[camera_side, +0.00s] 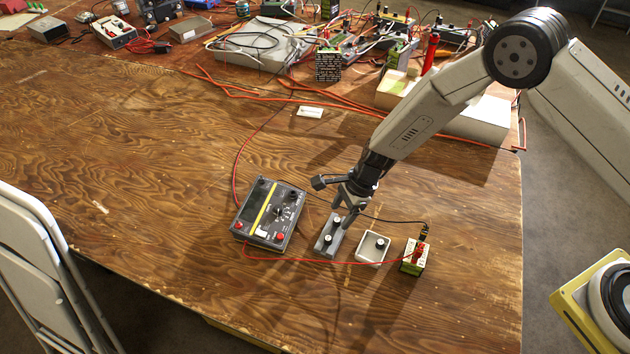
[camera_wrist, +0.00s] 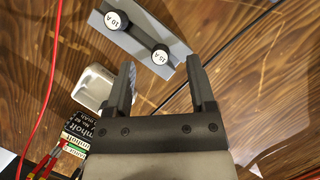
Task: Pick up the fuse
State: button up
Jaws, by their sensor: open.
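In the wrist view one cap (camera_wrist: 113,20) seems to read 10 A and the other (camera_wrist: 161,56) seems to read 15 A. My gripper (camera_wrist: 160,66) is open with nothing between its fingers. The 15 A cap appears just beyond the gap between the fingertips; the 10 A cap is farther off to the upper left. In the side view my gripper (camera_side: 346,213) is above the block, close to the rear fuse.
A green-and-black battery (camera_side: 414,257) with leads is farther right. A meter (camera_side: 268,214) stands to the left, its red cable (camera_side: 310,261) passing in front. The table's left is clear.

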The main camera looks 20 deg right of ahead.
jog(key=shift+x, duration=1.05)
grip_shut()
